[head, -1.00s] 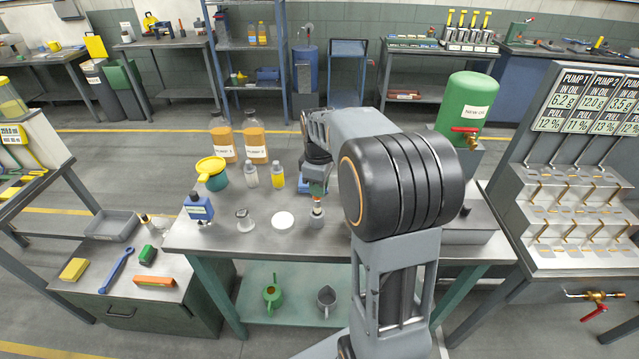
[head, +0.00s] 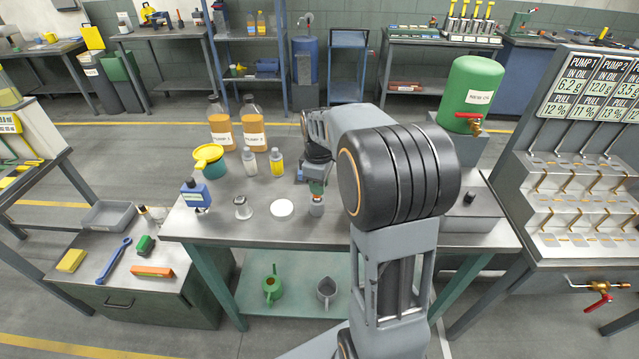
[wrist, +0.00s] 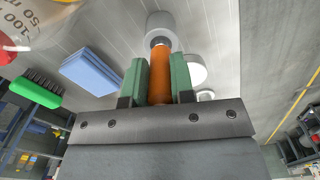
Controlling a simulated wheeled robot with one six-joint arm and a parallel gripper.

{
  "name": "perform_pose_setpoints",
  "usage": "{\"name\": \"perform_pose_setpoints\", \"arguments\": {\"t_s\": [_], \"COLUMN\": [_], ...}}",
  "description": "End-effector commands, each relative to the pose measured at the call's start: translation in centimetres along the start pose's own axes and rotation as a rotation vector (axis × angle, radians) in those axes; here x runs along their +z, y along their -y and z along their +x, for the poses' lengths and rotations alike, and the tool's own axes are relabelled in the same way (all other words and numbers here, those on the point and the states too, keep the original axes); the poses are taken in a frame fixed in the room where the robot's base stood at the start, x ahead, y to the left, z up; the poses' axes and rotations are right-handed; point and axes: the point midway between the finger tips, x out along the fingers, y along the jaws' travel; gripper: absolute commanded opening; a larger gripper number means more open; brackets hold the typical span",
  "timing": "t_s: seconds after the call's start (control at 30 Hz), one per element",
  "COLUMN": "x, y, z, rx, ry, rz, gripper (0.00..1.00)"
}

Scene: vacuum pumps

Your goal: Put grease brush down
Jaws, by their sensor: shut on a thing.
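My gripper (wrist: 160,80) is shut on the orange handle of the grease brush (wrist: 134,76), between green finger pads. In the head view my gripper (head: 317,187) is low over the middle of the workbench. A small grey pot (head: 317,208) stands right under it; the pot also shows in the wrist view (wrist: 160,22). The brush points down at the pot's opening, and its lower end is hidden there. I cannot tell whether it touches the bottom.
The wrist view shows a blue block (wrist: 90,70) and a green brush (wrist: 38,90) nearby.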

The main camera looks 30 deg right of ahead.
Motion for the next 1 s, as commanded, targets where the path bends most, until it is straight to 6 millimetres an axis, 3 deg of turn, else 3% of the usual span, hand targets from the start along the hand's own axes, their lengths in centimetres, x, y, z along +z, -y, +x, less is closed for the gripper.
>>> {"name": "perform_pose_setpoints", "arguments": {"t_s": [0.37, 0.4, 0.7, 1.0], "x": [0.00, 0.00, 0.01, -0.02], "y": [0.00, 0.00, 0.00, -0.03], "z": [0.53, 0.50, 0.47, 0.08], "rx": [0.000, 0.000, 0.000, 0.001], "ry": [0.000, 0.000, 0.000, -0.001], "rz": [0.000, 0.000, 0.000, 0.000], "gripper": [0.00, 0.25, 0.53, 0.53]}}
